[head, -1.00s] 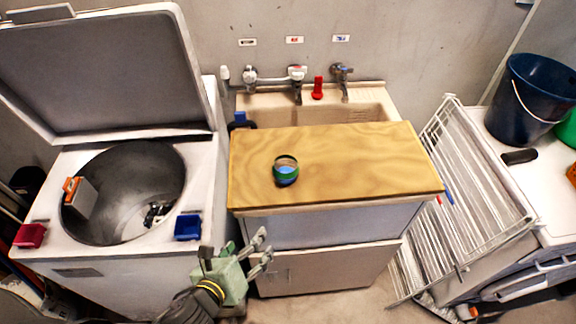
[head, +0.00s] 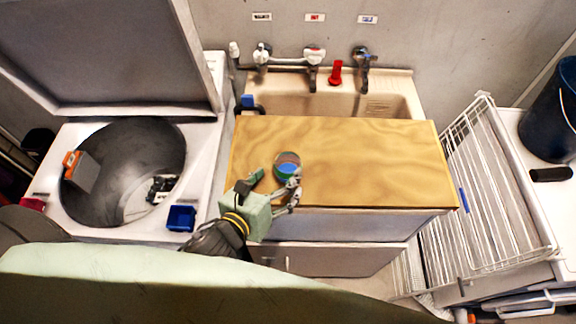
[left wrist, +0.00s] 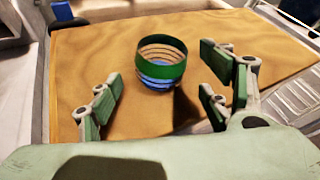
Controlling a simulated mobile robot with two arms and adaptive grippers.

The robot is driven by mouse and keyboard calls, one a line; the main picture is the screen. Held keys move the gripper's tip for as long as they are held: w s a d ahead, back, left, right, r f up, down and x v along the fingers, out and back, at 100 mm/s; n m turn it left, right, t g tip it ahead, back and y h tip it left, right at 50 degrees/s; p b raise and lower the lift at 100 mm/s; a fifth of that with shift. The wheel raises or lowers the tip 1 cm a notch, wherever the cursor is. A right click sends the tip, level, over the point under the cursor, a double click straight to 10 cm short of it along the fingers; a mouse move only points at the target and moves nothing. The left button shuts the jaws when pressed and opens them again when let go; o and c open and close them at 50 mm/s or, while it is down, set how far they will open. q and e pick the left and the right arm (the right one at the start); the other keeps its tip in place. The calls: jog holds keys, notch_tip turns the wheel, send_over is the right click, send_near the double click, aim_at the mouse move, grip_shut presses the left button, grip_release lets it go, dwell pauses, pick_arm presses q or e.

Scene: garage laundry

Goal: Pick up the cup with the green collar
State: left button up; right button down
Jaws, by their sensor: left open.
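The cup with the green collar (head: 287,166) stands on the wooden board (head: 370,165), near its left front part. In the left wrist view the cup (left wrist: 161,62) shows a dark green rim band, a ribbed clear-looking wall and blue low down. My left gripper (head: 272,184) is open and empty at the board's front edge, just in front of the cup. In the left wrist view its fingers (left wrist: 160,95) stand apart on either side, with the cup beyond the fingertips and not touched. My right gripper is not in view.
A washer with an open drum (head: 140,165) stands left, with a blue clip-on box (head: 181,218) on its front edge. The sink (head: 300,98) with taps and a red object (head: 335,73) lies behind the board. A white drying rack (head: 490,190) stands right.

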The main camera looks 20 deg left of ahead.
aim_at(281, 174)
pick_arm(q)
jog(key=p+x, duration=0.1)
jog(key=x, duration=0.2)
jog(key=shift+r, duration=0.2)
jog(key=shift+x, duration=0.9)
jog(key=shift+f, duration=0.1)
jog(key=c, duration=1)
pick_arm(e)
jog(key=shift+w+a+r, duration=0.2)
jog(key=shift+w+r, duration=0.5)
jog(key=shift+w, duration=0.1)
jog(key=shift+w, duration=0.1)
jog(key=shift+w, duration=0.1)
